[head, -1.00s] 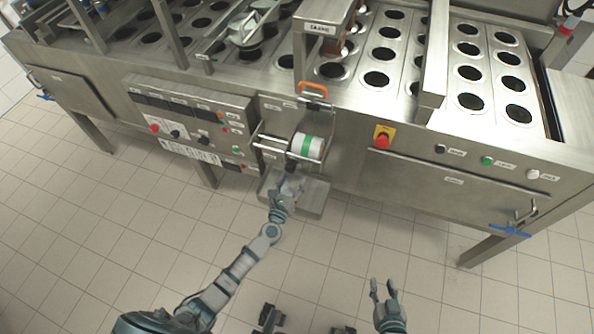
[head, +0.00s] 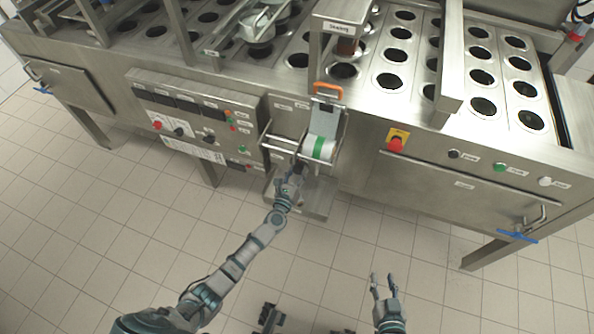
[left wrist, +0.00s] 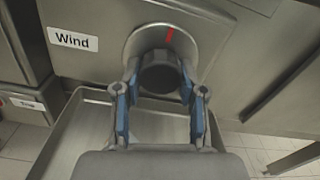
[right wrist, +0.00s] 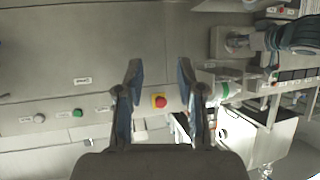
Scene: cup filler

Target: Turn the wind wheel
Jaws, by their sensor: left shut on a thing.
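The wind wheel (left wrist: 196,45) is a round metal disc with a red mark and a dark central knob (left wrist: 160,75). It sits on the machine front beside a "Wind" label (left wrist: 73,39) in the left wrist view. My left gripper (left wrist: 160,88) has a finger on each side of the knob and is shut on it. In the head view my left gripper (head: 289,186) is below the white and green roll (head: 319,148), and the wheel is largely hidden there. My right gripper (head: 383,283) is open and empty over the floor, away from the machine.
A metal tray (head: 315,207) juts out below the roll. A red emergency button (head: 396,144) is on the machine front to the right, and a control panel (head: 190,115) is to the left. The tiled floor (head: 430,235) before the machine is open.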

